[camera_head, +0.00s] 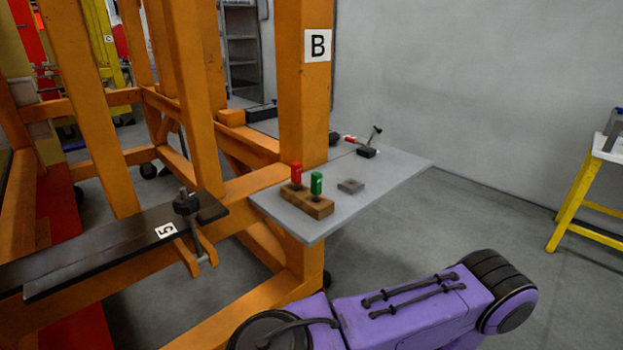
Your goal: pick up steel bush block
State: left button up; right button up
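A small flat grey block (351,186), which looks like the steel bush block, lies on the grey shelf plate (375,193) fixed to the orange frame. It sits right of a wooden block (307,202) that holds a red-handled tool (296,174) and a green-handled tool (317,185). Nothing is touching the grey block. Neither of my grippers shows in the head view. Only a purple arm link of mine crosses the bottom, below and in front of the shelf.
The orange frame (303,110) rises behind the shelf's left side. A black-based clamp (367,152) stands at the shelf's back. A dark bar (90,250) with a bolt clamp lies at left. A yellow-legged stand (568,215) is far right. Floor right of the shelf is clear.

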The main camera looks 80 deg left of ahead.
aim_at(349, 186)
jog(key=k, duration=0.1)
jog(key=u, duration=1.35)
